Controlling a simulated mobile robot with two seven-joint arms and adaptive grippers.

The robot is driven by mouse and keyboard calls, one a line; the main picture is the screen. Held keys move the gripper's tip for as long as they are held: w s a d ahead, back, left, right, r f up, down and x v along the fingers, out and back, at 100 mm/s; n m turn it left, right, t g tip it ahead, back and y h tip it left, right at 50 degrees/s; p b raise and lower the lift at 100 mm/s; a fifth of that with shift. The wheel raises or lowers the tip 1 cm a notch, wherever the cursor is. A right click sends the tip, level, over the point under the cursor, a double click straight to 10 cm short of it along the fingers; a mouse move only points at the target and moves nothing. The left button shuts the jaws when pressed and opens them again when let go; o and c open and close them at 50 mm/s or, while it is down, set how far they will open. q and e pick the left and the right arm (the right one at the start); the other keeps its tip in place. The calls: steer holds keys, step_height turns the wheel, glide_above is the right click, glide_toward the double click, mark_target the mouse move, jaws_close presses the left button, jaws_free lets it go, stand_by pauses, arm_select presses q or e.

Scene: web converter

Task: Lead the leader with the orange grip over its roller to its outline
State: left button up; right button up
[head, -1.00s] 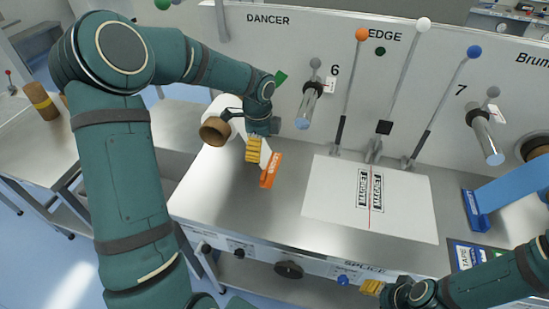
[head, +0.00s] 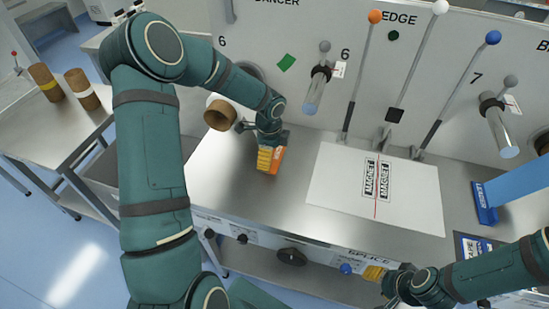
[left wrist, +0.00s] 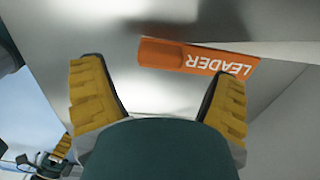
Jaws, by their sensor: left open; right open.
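The orange grip (head: 279,159) of the leader lies on the steel table, partly hidden by my left gripper in the head view. In the left wrist view the orange grip (left wrist: 197,58), lettered LEADER, lies just beyond the fingertips, across the gap. My left gripper (head: 268,160) is open and empty; its yellow fingers also show in the left wrist view (left wrist: 158,85). My right gripper (head: 374,273) is open near the table's front edge at lower right. Two steel rollers marked 6 (head: 315,92) and 7 (head: 497,125) stick out of the back panel. I cannot make out the outline.
A white splice plate (head: 330,195) with MAGNET bars lies right of the left gripper. Levers with orange (head: 375,16), white and blue knobs rise at the back. A blue LEADER block (head: 485,205) is at right.

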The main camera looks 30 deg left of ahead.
arm_select(q)
step_height(320, 180, down, 3)
steer(key=shift+d+f, duration=0.15)
steer(key=c, duration=1.3)
steer(key=shift+c, duration=0.2)
